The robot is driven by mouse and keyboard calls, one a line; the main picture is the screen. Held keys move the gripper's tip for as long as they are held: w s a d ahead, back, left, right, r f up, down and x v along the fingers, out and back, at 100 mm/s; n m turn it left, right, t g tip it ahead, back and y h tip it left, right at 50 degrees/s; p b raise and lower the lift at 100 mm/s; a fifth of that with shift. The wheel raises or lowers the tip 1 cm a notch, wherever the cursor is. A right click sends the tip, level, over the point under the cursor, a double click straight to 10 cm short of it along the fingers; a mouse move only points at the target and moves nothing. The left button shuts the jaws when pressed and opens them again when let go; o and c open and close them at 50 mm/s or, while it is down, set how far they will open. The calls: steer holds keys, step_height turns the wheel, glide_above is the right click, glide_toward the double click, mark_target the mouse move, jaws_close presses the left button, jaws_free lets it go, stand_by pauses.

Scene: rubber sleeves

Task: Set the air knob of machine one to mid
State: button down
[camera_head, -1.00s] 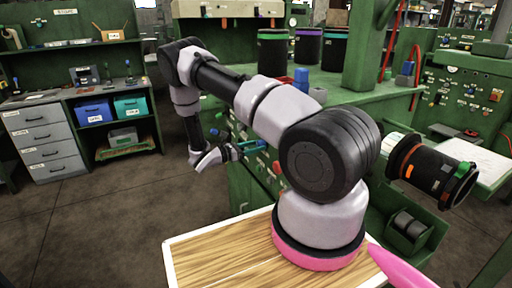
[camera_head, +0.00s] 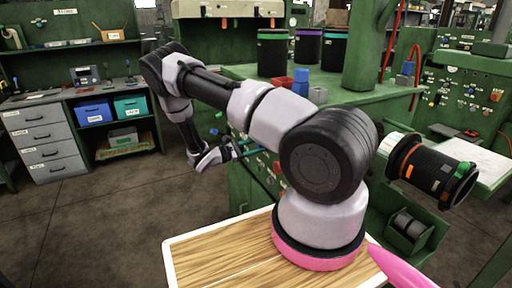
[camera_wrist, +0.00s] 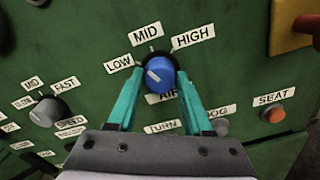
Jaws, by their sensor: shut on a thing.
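The air knob (camera_wrist: 159,75) is a round blue knob on a green panel in the wrist view. LOW, MID and HIGH labels sit around its upper side, and the AIR label below it is partly covered. A white mark on the knob's face lies left of centre, on the side toward LOW. My gripper (camera_wrist: 160,78) has its teal fingers on both sides of the knob and is shut on it. In the head view my gripper (camera_head: 244,150) is at the front of the green machine; the knob is too small to make out there.
In the wrist view a speed knob (camera_wrist: 47,111) is at left and an orange SEAT button (camera_wrist: 276,115) at right. A yellow block with a red button (camera_wrist: 294,27) is at upper right. Black canisters (camera_head: 272,52) stand on the machine top.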

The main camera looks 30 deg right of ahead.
steer(key=m, duration=0.4)
steer(key=shift+m, duration=0.3)
stand_by(0.3)
steer(key=shift+c, duration=1.6)
jaws_free()
steer(key=shift+a, duration=0.15)
steer(key=a, duration=1)
steer(key=shift+s+a, duration=0.2)
steer(key=shift+a, duration=0.1)
